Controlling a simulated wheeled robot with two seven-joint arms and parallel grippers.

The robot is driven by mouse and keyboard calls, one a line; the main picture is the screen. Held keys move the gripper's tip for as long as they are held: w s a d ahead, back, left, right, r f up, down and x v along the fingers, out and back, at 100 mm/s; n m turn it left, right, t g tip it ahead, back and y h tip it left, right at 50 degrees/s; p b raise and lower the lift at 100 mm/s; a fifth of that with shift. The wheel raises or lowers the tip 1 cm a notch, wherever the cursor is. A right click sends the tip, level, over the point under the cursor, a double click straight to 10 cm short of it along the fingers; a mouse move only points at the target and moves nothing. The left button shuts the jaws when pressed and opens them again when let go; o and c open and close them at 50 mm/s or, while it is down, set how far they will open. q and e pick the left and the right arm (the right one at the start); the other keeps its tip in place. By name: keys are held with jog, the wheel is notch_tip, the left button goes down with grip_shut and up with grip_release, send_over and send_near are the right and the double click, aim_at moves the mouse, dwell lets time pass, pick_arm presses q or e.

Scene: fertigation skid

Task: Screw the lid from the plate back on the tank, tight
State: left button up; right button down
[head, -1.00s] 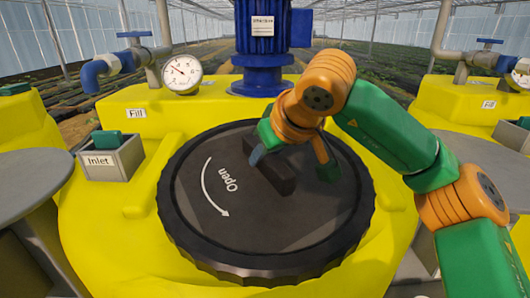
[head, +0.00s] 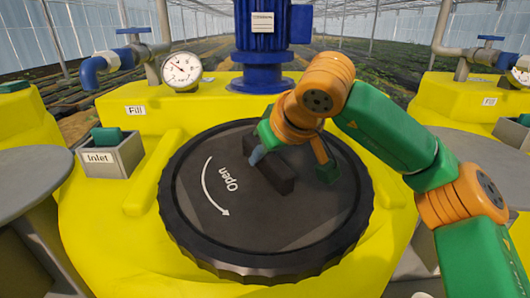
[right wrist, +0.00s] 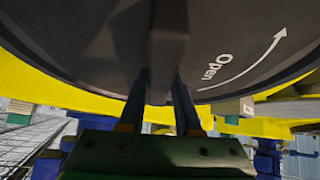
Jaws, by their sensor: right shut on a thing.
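The large black lid (head: 250,235) lies flat over the top of the yellow tank (head: 85,230) in the head view. It has a ribbed rim, a raised bar handle (head: 282,182) and a white "Open" arrow. My right gripper (head: 290,163) is shut on the bar handle, one finger on each side. The tank mouth and any thread are hidden under the lid. My left gripper is out of view.
Behind the lid stand a blue motor (head: 263,45), a pressure gauge (head: 181,69) and a blue fill pipe (head: 105,66). A grey "Inlet" box (head: 112,158) is at the left. Grey round surfaces (head: 30,175) flank the tank on both sides.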

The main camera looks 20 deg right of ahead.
dwell(0.7)
jog(key=c, duration=0.7)
grip_release()
jog(key=shift+c, duration=0.2)
jog(key=shift+o, duration=1.1)
jog(key=shift+s+a+r, duration=0.1)
jog(key=shift+s, duration=0.1)
jog(key=o, duration=0.3)
jog(key=shift+w, duration=0.1)
jog(key=c, duration=1.4)
grip_shut()
jog(key=shift+f+p, duration=0.2)
jog(key=shift+p, duration=0.1)
